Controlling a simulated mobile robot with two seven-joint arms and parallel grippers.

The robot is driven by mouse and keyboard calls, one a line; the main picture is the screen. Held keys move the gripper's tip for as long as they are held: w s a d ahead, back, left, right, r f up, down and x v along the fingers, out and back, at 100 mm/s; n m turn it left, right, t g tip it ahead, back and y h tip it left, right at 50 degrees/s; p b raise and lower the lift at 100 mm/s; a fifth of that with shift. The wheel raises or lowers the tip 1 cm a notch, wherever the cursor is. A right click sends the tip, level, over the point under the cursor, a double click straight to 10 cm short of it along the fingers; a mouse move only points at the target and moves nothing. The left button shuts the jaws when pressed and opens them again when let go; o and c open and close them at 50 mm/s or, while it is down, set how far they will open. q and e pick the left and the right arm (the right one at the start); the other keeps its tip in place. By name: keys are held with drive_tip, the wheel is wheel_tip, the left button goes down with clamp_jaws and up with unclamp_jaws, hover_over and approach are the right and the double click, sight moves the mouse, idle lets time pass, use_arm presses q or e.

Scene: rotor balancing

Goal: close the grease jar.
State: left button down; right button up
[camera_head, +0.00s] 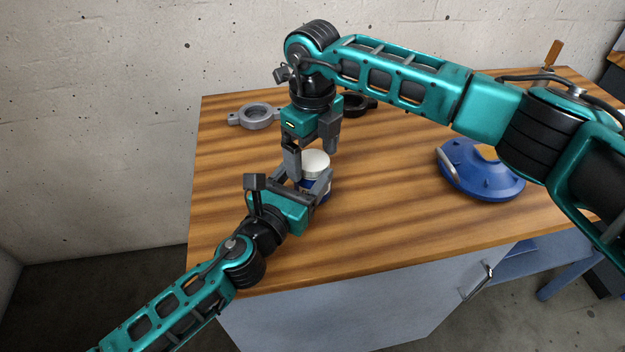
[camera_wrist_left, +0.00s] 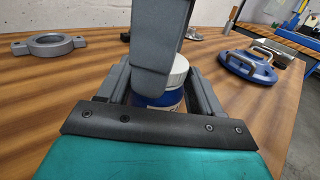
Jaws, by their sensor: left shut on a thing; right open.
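The grease jar (camera_head: 323,189) is a blue jar standing upright on the wooden table, with a white lid (camera_head: 316,163) on top. My left gripper (camera_head: 314,188) is shut around the jar's body from the front left. In the left wrist view the jar (camera_wrist_left: 168,104) sits between the two fingers, its white lid (camera_wrist_left: 178,72) partly hidden by a grey finger of my other gripper. My right gripper (camera_head: 313,160) points down from above, its open fingers to either side of the lid. Whether they touch the lid, and whether the lid is seated, I cannot tell.
A grey ring clamp (camera_head: 255,117) lies at the back left of the table, and a dark ring part (camera_head: 355,104) lies behind my right gripper. A blue round rotor part (camera_head: 480,172) with handles lies to the right. The table's front is clear.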

use_arm(q)
drive_tip(key=shift+s+f, duration=0.1)
drive_tip(key=shift+f, duration=0.25)
use_arm(e)
drive_tip(key=shift+r, duration=2.2)
drive_tip(key=shift+c, duration=0.4)
wheel_tip(320, 180, up, 4)
drive_tip(key=shift+f+n, duration=0.25)
drive_tip(key=shift+n, duration=0.65)
drive_tip(key=shift+f, duration=4.05)
